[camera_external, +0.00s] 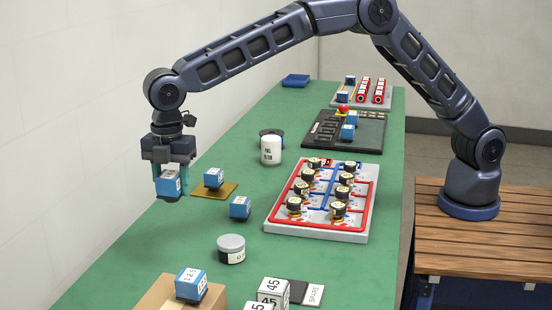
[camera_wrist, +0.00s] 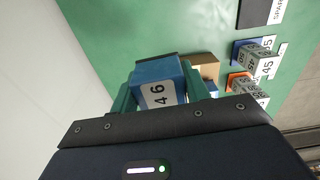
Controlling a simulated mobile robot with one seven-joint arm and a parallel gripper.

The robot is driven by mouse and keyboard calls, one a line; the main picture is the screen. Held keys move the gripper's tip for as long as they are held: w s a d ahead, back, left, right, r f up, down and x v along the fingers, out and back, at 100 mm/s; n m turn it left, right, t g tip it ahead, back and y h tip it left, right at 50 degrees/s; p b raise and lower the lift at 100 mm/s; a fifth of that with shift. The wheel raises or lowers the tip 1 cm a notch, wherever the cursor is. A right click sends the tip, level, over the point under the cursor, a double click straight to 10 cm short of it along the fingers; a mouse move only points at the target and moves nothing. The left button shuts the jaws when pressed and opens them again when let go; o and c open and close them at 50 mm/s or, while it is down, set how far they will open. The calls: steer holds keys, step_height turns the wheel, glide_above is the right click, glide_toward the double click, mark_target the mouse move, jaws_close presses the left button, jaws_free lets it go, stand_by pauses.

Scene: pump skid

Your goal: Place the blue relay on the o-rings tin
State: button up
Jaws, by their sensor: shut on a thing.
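My gripper (camera_external: 171,180) is shut on a blue relay (camera_external: 168,187), held above the left edge of the green table. The relay shows in the wrist view (camera_wrist: 155,82) with a white label reading "46", between the greenish fingers of my gripper (camera_wrist: 155,95). The o-rings tin (camera_external: 231,249) is a short round tin with a grey lid and a pale label. It stands on the table, right of and nearer the camera than my gripper, and its lid is bare. I cannot make out the tin in the wrist view.
One blue relay (camera_external: 240,207) stands on the table behind the tin, another (camera_external: 213,177) on a brown pad (camera_external: 229,190). A cardboard box (camera_external: 157,298) bears another blue relay (camera_external: 190,284). A white jar (camera_external: 271,150) and a grey tray (camera_external: 355,236) of round parts stand farther back.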

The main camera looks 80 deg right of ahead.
step_height(320, 180, up, 4)
glide_above(231, 240)
step_height(231, 240, down, 20)
steer(key=shift+r, duration=0.15)
stand_by(0.4)
steer(key=o, duration=1.1)
steer(key=shift+c, duration=0.2)
